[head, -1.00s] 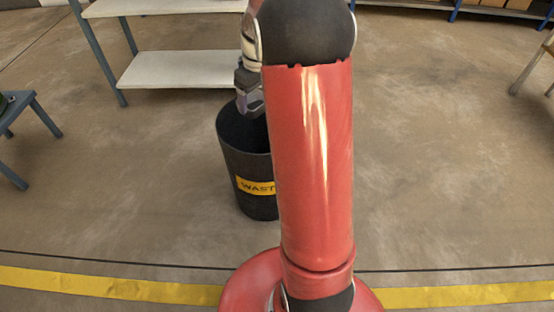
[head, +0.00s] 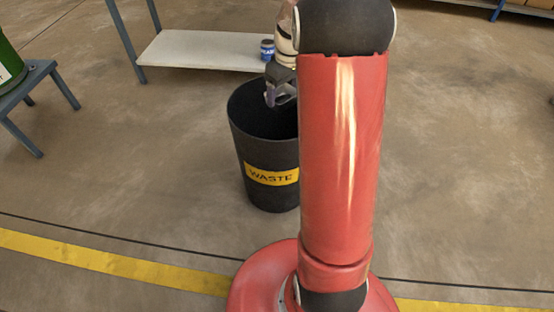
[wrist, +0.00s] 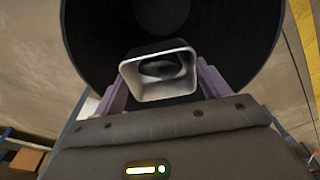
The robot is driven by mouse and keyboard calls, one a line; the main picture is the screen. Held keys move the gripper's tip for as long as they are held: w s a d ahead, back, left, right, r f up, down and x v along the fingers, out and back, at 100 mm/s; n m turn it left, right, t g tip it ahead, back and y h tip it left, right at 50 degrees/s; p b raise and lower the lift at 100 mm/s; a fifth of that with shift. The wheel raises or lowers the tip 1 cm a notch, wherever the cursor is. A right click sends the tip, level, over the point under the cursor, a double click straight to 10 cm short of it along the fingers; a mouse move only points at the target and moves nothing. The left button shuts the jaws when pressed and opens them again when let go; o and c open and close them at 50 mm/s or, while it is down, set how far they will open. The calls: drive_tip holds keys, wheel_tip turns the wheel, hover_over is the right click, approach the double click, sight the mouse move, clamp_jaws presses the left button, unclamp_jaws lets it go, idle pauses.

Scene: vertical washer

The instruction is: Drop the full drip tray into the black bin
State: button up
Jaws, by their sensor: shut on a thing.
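The black bin (head: 265,150) with a yellow WASTE label stands upright on the floor, partly hidden behind my red arm. My gripper (head: 276,94) is at the bin's open mouth in the head view. In the wrist view, my gripper (wrist: 160,85) has its two purple fingers shut on the drip tray (wrist: 160,93), a small pale rectangular tray with a dark, rounded patch inside. The tray is in front of the dark bin opening (wrist: 85,50) in that view. In the head view the tray is hidden or too small to make out.
A shelf unit with a white lower board (head: 200,50) stands behind the bin, with a blue can (head: 267,50) on it. A grey stool (head: 35,95) with a green container (head: 10,62) is at the left. The floor left of the bin is clear.

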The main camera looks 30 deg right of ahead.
drive_tip(key=o, duration=1)
drive_tip(key=r, duration=0.2)
drive_tip(key=r+p, duration=0.1)
drive_tip(key=r, duration=0.2)
drive_tip(key=s+r, duration=0.1)
drive_tip(key=r, duration=0.1)
drive_tip(key=shift+d+r+p, duration=0.15)
drive_tip(key=shift+r+p, duration=0.15)
drive_tip(key=shift+r, duration=0.1)
